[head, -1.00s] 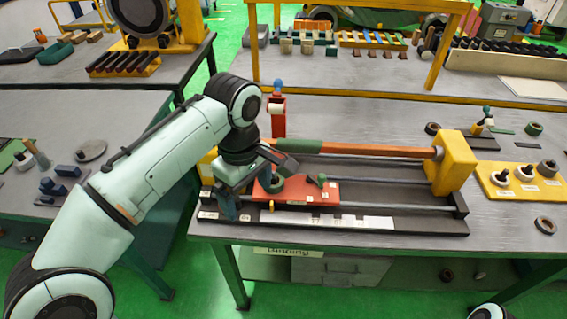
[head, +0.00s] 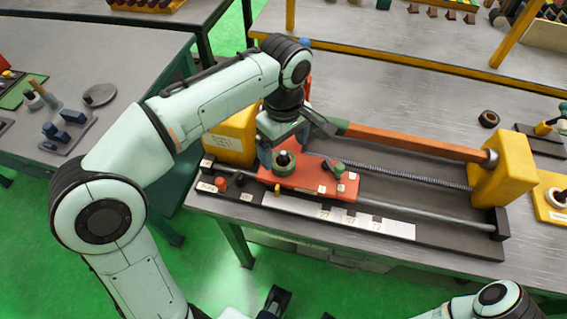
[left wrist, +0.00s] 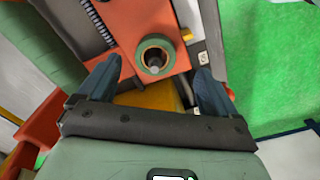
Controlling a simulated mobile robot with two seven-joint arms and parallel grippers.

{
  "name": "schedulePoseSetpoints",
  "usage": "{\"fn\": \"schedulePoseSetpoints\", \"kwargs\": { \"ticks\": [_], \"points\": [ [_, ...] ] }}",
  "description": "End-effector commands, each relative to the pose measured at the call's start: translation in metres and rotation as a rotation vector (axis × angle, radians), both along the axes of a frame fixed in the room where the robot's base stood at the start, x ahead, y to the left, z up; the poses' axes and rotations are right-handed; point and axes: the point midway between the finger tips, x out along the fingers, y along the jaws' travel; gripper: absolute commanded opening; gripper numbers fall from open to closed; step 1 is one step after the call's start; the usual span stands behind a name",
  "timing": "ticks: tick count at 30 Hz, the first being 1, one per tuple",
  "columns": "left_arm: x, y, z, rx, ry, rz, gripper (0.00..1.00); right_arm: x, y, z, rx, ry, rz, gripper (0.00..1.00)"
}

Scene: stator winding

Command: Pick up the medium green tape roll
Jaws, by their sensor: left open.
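A green tape roll (head: 283,165) stands around an upright peg on the red carriage (head: 325,183) of the winding fixture. It also shows in the left wrist view (left wrist: 146,64) as a green ring with a dark opening and the peg inside. My left gripper (head: 284,150) is open and points down over the roll. In the left wrist view its two dark fingers lie on either side of the roll, apart from it. I cannot tell how far its fingertips are above the carriage. My right gripper is not seen.
An orange-red bar (head: 410,143) runs behind the carriage to a yellow block (head: 503,182). A second yellow block (head: 231,137) is behind left. A yellow rail (head: 400,66) crosses the table's back.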

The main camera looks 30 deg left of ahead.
Motion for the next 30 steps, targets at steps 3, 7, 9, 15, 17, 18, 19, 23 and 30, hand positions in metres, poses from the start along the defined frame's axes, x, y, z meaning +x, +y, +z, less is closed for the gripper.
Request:
{"fn": "schedulePoseSetpoints", "kwargs": {
  "ticks": [3, 7, 9, 15, 17, 18, 19, 23, 30],
  "points": [
    [0.000, 0.000, -0.007, 0.000, 0.000, 0.000, 0.92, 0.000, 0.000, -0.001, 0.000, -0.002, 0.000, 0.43],
    [0.002, 0.001, -0.023, 0.000, 0.002, 0.001, 0.92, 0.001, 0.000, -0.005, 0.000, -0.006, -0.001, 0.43],
    [0.004, 0.002, -0.035, 0.000, 0.004, 0.001, 0.92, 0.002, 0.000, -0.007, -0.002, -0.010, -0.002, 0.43],
    [0.004, 0.002, -0.056, -0.001, 0.001, 0.000, 0.92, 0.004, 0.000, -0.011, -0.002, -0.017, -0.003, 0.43],
    [0.005, 0.002, -0.058, -0.001, 0.000, 0.000, 0.92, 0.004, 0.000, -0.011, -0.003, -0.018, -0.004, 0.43],
    [0.005, 0.002, -0.058, 0.000, -0.001, 0.000, 0.92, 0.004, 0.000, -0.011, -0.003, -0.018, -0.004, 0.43],
    [0.005, 0.001, -0.058, 0.000, -0.001, 0.000, 0.92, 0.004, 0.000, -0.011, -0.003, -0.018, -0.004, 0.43],
    [0.005, 0.001, -0.057, 0.000, -0.001, 0.000, 0.92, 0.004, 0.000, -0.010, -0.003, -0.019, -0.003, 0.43],
    [0.005, 0.001, -0.057, 0.000, -0.001, 0.000, 0.31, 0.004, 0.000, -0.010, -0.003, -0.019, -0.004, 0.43]
  ]
}}
